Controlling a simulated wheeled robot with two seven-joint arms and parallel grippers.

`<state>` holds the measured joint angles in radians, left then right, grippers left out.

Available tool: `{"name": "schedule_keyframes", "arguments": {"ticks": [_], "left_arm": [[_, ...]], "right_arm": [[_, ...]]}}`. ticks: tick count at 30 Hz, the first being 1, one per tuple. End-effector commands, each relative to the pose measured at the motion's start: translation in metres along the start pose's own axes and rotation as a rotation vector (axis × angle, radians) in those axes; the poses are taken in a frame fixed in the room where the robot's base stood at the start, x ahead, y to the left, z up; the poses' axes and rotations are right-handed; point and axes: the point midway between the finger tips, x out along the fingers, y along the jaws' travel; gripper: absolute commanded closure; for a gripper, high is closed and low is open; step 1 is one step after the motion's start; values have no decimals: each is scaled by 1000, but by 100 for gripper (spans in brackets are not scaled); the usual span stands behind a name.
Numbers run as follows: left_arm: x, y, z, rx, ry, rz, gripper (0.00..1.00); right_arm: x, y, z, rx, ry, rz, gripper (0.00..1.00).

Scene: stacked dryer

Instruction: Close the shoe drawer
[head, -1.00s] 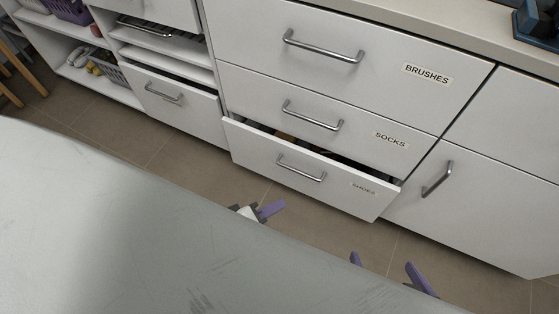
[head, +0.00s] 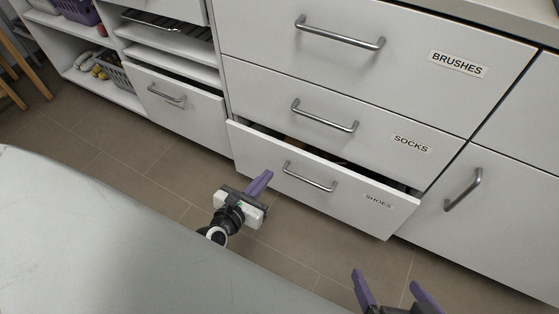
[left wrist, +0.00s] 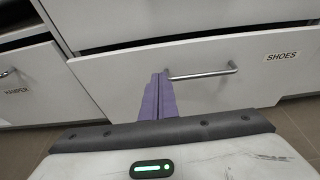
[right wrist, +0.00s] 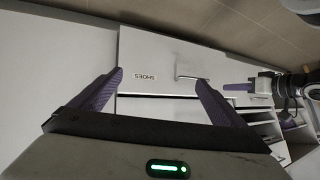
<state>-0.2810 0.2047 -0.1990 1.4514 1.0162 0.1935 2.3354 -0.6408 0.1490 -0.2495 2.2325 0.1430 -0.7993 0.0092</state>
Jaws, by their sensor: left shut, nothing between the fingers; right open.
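The white shoe drawer (head: 340,207), labelled SHOES, is the bottom one and stands partly open, with a dark gap along its top edge. Its metal handle (head: 308,177) faces me. My left gripper (head: 266,176) is shut and empty, with its purple fingers in front of the drawer's left part. In the left wrist view the fingertips (left wrist: 161,76) appear at the handle's left end; contact cannot be told. My right gripper (head: 389,285) is open and empty, lower and to the right, apart from the drawer. The right wrist view shows the drawer front (right wrist: 150,60) beyond its spread fingers.
The SOCKS drawer (head: 270,95) and BRUSHES drawer (head: 260,35) above look shut. A cabinet door (head: 510,215) is to the right. Another drawer (head: 190,115) and open shelves stand left. Tiled floor (head: 140,165) lies between the cabinets and my body.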

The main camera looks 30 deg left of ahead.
Motion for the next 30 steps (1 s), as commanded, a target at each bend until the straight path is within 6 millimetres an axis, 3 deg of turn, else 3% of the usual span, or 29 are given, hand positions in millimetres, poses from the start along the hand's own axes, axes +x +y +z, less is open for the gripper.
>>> {"name": "schedule_keyframes", "arguments": {"ticks": [6, 12, 18, 30], "left_arm": [[50, 0, -2, 2, -2, -1, 100], [77, -1, 7, 2, 0, -2, 100], [88, 0, 11, 3, 1, -1, 100], [90, 3, 12, 2, 0, 4, 100]], "right_arm": [[11, -4, 4, -22, -33, -23, 5], [12, -6, 4, -29, -49, -32, 5], [12, -7, 5, -31, -54, -36, 5], [13, -7, 6, -32, -56, -37, 5]]}}
